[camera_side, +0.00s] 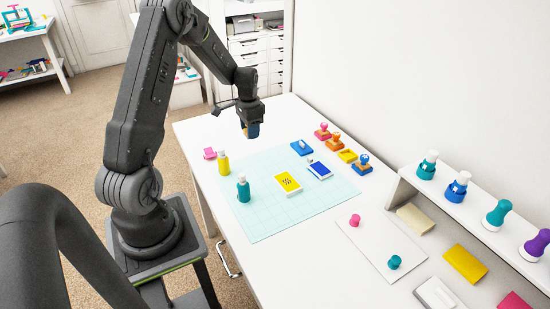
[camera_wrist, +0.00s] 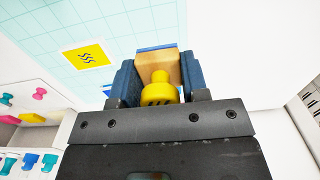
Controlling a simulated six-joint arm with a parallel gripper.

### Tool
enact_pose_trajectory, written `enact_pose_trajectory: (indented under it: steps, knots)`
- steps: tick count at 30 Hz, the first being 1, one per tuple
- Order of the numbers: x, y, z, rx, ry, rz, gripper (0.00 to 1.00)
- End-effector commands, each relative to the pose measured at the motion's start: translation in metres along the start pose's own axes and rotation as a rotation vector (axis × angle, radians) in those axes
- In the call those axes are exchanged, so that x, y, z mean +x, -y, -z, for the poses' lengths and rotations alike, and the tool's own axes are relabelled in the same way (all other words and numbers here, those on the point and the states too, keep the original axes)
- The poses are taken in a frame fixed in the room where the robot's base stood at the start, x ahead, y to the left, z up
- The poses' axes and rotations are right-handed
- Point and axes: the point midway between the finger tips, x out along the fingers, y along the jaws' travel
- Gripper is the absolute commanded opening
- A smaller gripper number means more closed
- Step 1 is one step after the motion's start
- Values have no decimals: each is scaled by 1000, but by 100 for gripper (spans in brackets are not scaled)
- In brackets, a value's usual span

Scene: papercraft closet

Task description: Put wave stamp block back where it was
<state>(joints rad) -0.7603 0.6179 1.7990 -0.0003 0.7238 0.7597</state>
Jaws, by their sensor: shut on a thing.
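My gripper (camera_side: 252,130) is raised above the far part of the white table, beyond the mat. In the wrist view my gripper (camera_wrist: 158,85) is shut on the wave stamp block (camera_wrist: 159,66), a wooden block with a yellow knob and a blue strip at its far edge. Dark marks show on the knob. In the side view the block is mostly hidden by the fingers. A low yellow piece (camera_side: 347,156) without a knob lies in the row between the orange stamp (camera_side: 334,142) and the blue stamp (camera_side: 362,164). A pink stamp (camera_side: 322,132) stands at the row's far end.
A blue-and-white pad (camera_side: 319,170) and a blue item (camera_side: 302,147) lie nearby. Yellow (camera_side: 223,163) and teal (camera_side: 243,188) bottles stand left. A shelf (camera_side: 460,205) stands right.

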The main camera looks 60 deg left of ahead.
Motion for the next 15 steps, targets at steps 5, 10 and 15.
enact_pose_trajectory:
  steps: [5, 10, 15]
  knots:
    - [0, 36, -19, -2, 0, 0, 4]
    - [9, 35, -10, 7, 2, -2, 4]
    - [31, 17, 21, 9, 2, -2, 4]
